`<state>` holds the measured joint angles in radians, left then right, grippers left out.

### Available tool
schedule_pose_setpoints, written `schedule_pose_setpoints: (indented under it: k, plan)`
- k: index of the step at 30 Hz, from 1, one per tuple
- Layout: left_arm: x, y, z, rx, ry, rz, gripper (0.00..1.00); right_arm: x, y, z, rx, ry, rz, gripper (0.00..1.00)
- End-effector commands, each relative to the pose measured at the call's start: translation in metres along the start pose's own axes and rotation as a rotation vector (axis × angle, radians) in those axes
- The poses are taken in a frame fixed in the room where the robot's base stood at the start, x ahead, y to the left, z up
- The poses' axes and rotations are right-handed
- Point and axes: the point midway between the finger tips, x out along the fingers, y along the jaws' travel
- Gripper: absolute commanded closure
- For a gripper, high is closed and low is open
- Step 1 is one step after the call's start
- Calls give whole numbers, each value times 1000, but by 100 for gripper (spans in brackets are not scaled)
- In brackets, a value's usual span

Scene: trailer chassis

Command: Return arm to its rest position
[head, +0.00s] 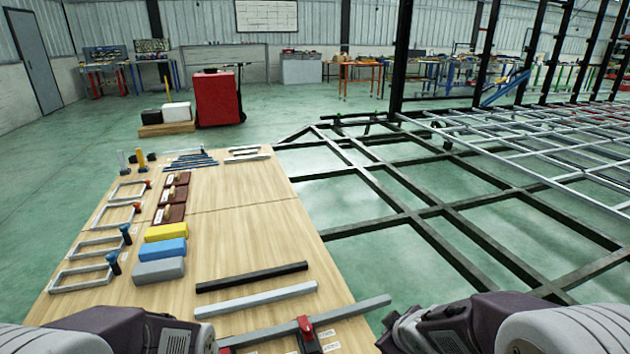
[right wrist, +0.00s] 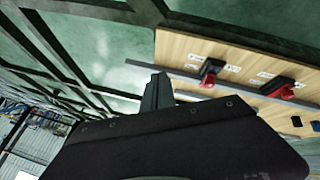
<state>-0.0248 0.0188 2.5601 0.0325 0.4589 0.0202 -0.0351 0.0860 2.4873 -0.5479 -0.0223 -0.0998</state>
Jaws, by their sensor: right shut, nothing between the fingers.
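My right arm comes in at the bottom right of the head view, over the gap between the workbench (head: 255,228) and the dark trailer frame (head: 436,240). In the right wrist view my right gripper (right wrist: 157,82) is shut and empty, its dark fingers together. It points toward the bench edge and the frame. My left arm comes in at the bottom left of the head view, over the near end of the bench. Its fingers do not show clearly, so its opening cannot be told.
On the bench lie a black bar (head: 252,277), a light bar (head: 256,299), a long grey bar (head: 345,311) by a red-and-black clamp (head: 307,335), and yellow (head: 166,232), blue (head: 164,250) and grey (head: 159,271) blocks. A red cabinet (head: 217,98) stands behind.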

Motion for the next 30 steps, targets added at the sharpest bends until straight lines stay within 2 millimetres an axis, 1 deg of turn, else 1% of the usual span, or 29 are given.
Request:
schedule_pose_setpoints:
  k: [1, 2, 3, 4, 5, 6, 8, 9, 10, 14, 17, 20, 21, 23, 24, 27, 30]
  plan:
    - [0, 0, 0, 0, 0, 0, 52, -6, -2, 19, 123, -64, 0, 100]
    - [0, 0, 0, 0, 0, 0, 52, -10, -6, 32, 203, -109, -6, 100]
    - [0, 0, 0, 0, 0, 0, 52, -15, -14, 47, 307, -169, -20, 100]
    - [0, 0, 0, 0, 0, 0, 52, -19, -23, 59, 383, -216, -36, 100]
    - [0, 0, 0, 0, 0, 0, 52, -23, -33, 69, 457, -266, -56, 100]
    - [0, 0, 0, 0, 0, 0, 52, -28, -48, 83, 552, -335, -86, 100]
    - [0, 0, 0, 0, 0, 0, 52, -38, -73, 99, 682, -442, -137, 100]
    - [-16, 0, -1, 0, -1, 0, 52, -56, -74, 97, 714, -483, -150, 100]
    - [-34, 1, -3, 0, -2, 0, 52, -70, -66, 88, 708, -476, -147, 100]
    - [-78, 2, -8, 0, 1, 0, 52, -106, -52, 68, 703, -474, -145, 100]
    - [-114, 2, -12, 0, 0, 0, 52, -137, -39, 52, 702, -473, -145, 100]
    - [-159, 3, -17, 0, 0, 0, 52, -175, -24, 31, 701, -473, -145, 100]
    - [-180, 4, -19, 0, 0, 0, 52, -192, -18, 22, 701, -472, -145, 100]
    - [-214, 4, -22, 0, 0, 0, 52, -220, -6, 7, 700, -472, -145, 100]
    - [-236, 5, -25, 0, 0, 0, 52, -238, 1, -3, 700, -472, -145, 100]
    - [-282, 6, -30, 0, 1, 0, 52, -277, 16, -24, 700, -472, -145, 100]
    - [-314, 6, -33, 0, 0, 0, 52, -303, 26, -38, 700, -472, -145, 100]
